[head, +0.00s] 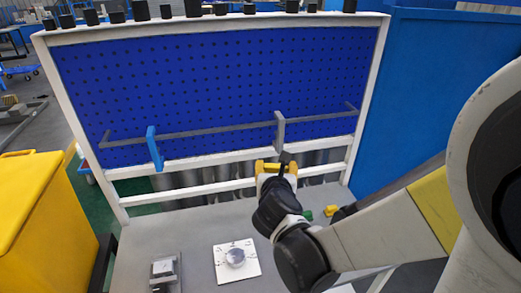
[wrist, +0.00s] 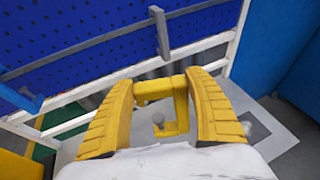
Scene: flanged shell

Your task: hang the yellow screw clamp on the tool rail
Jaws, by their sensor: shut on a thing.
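The yellow screw clamp (wrist: 181,108) is between the two yellow finger pads of my gripper (wrist: 160,88) in the wrist view. My gripper is shut on its upper bar, and its C-shaped frame and screw hang below. In the head view the clamp (head: 267,166) is at the tip of my gripper (head: 276,172), in front of and below the tool rail (head: 215,131). The grey rail crosses the blue pegboard and also shows in the wrist view (wrist: 85,45). The clamp is apart from the rail.
A blue clamp (head: 153,148) hangs on the rail's left part, and a grey clamp (head: 279,131) hangs right of centre, near my gripper. The rail between them is free. The table (head: 200,225) holds a metal vise (head: 165,268), a white plate (head: 222,264) and small green and yellow pieces.

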